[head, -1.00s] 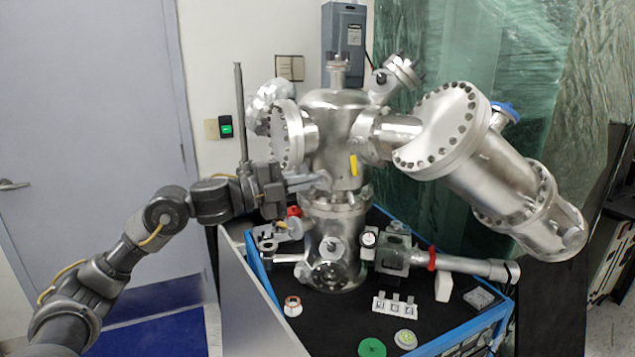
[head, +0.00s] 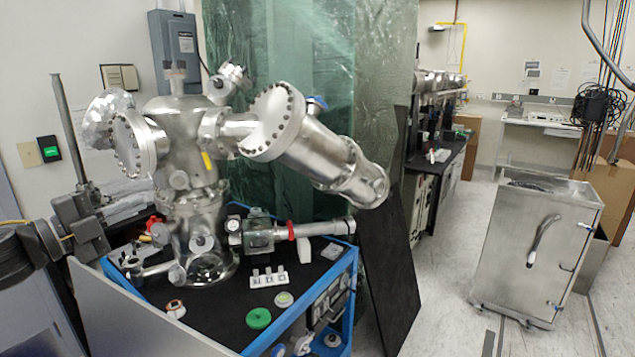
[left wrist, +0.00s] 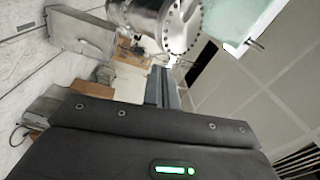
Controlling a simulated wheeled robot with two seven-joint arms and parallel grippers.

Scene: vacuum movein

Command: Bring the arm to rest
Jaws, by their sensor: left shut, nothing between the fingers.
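My left arm comes in from the left edge of the head view. Its dark gripper (head: 128,206) is beside the lower left of the steel vacuum chamber (head: 190,175). The gripper is shut and holds nothing. Whether its fingertips touch the chamber I cannot tell. In the left wrist view a dark housing with a green light fills the lower part, and a flanged steel part of the chamber (left wrist: 178,25) shows at the top. My right gripper is not in view.
The chamber stands on a blue-edged cart (head: 215,315) with a black top. Small parts, including a green disc (head: 258,318) and a white holder (head: 268,280), lie there. A steel cabinet (head: 535,250) stands at right. Floor between cart and cabinet looks clear, beyond a leaning black panel (head: 385,275).

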